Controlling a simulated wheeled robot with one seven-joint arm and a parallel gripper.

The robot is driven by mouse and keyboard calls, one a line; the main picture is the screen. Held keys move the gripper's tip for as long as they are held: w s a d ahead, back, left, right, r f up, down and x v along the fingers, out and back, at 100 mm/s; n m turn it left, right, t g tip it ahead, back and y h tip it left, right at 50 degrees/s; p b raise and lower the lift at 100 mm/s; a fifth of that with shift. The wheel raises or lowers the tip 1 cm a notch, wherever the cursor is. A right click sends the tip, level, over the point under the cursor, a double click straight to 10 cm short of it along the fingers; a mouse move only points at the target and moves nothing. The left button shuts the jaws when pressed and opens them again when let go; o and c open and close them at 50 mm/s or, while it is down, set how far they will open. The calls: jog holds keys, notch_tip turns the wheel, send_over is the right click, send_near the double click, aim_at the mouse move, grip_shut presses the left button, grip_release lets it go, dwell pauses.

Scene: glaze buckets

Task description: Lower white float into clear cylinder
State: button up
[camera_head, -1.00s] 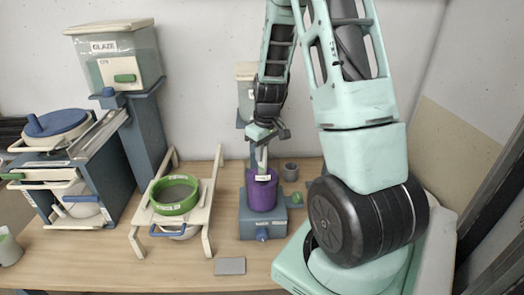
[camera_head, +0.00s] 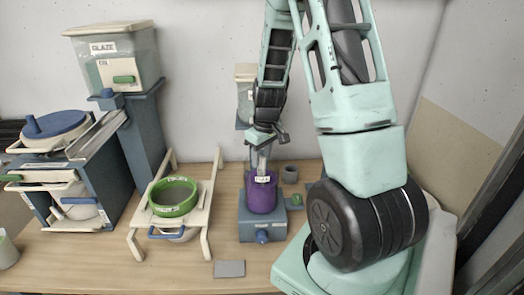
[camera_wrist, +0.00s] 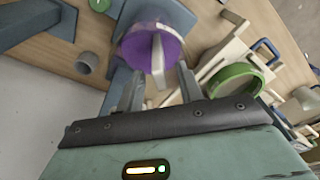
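A purple round container (camera_head: 262,196) with a white label stands upright on a blue-grey base (camera_head: 262,228) at the middle of the table. The wrist view shows its purple top (camera_wrist: 136,48) with a narrow white upright piece (camera_wrist: 158,56) over it. I cannot tell whether this piece is the float. My gripper (camera_head: 262,160) points down just above the container. It also shows in the wrist view (camera_wrist: 160,80), its fingers apart on either side of the white piece with gaps. A clear-walled container (camera_head: 244,98) stands behind my arm, partly hidden; I cannot tell if it is the clear cylinder.
A cream rack with a green-rimmed sieve (camera_head: 174,197) stands left of the purple container. A small grey cup (camera_head: 290,174) and a green knob (camera_head: 297,199) are close on its right. A grey plate (camera_head: 229,268) lies in front. A glaze tank (camera_head: 120,60) stands back left.

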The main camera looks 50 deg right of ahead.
notch_tip(320, 180, up, 17)
jog(key=s+b, duration=0.2)
jog(key=b, duration=0.1)
jog(key=shift+r, duration=0.15)
jog(key=shift+a, duration=0.1)
jog(key=a+f+n+y+b, duration=0.15)
jog(key=a+f, duration=0.25)
jog(key=a, duration=0.9)
jog(key=a+f+n+h+b, duration=0.1)
jog(key=a+f+n+b, duration=0.2)
jog(key=a, duration=1)
jog(key=s+a+f+n, duration=0.2)
jog(key=s+a+f, duration=0.2)
jog(key=s+a, duration=0.3)
jog(key=s+a+f+n+g+b, duration=0.1)
jog(key=s+a+f+n, duration=0.1)
jog(key=s+a+f, duration=0.2)
jog(key=s+a, duration=0.3)
jog(key=s, duration=0.1)
jog(key=shift+s+a, duration=0.15)
jog(key=shift+a, duration=0.1)
